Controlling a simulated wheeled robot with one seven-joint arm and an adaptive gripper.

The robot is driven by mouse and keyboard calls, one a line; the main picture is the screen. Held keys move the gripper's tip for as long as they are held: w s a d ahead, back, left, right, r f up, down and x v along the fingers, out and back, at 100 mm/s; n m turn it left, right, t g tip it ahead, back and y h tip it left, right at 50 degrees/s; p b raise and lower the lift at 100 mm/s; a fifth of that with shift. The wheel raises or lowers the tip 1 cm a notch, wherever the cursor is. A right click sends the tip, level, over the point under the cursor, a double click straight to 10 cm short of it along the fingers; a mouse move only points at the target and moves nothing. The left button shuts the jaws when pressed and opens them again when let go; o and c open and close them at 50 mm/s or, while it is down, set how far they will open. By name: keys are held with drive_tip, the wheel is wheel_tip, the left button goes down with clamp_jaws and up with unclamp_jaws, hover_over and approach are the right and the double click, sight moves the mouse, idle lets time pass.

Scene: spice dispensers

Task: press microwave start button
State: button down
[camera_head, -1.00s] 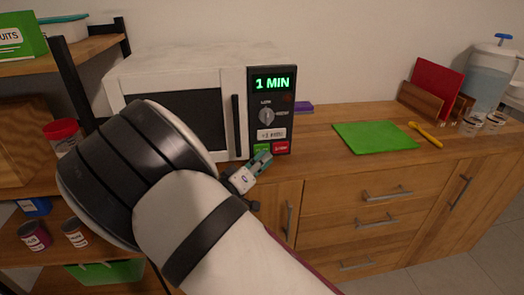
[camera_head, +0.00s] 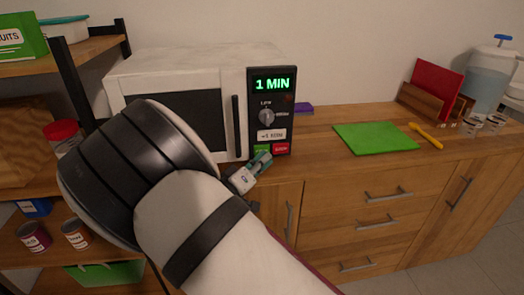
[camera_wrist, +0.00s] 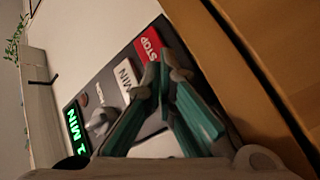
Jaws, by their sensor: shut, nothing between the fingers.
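The white microwave (camera_head: 180,75) stands on the wooden counter, its door shut. Its black control panel (camera_head: 285,98) shows "1 MIN" in green, a knob, a white button (camera_head: 272,135) and a red STOP button (camera_head: 281,149). The green start button (camera_head: 262,149) shows only in part, just above my gripper (camera_head: 264,158). My gripper is shut and empty, its tips at the lower part of the panel. In the wrist view my gripper (camera_wrist: 168,75) covers the start button's place, beside the STOP button (camera_wrist: 148,44). I cannot tell whether the tips touch the button.
A green cutting board (camera_head: 375,137) and a yellow utensil (camera_head: 428,136) lie on the counter to the right. A shelf with cans (camera_head: 76,234) stands at the left. The counter edge (camera_wrist: 225,55) runs close beside my gripper.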

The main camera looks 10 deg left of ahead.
drive_tip(key=shift+w+r, duration=0.15)
drive_tip(key=shift+w, duration=0.05)
drive_tip(key=shift+s+d, duration=0.1)
drive_tip(key=shift+s, duration=0.2)
drive_tip(key=shift+s+d+p, duration=0.2)
drive_tip(key=shift+s+p, duration=0.05)
drive_tip(key=shift+s, duration=0.6)
drive_tip(key=shift+s+d+p, duration=0.2)
drive_tip(key=shift+s+p, duration=0.1)
drive_tip(key=shift+s, duration=0.5)
drive_tip(key=shift+s+d+p, duration=0.2)
drive_tip(key=shift+s+p, duration=0.05)
drive_tip(key=shift+s, duration=0.6)
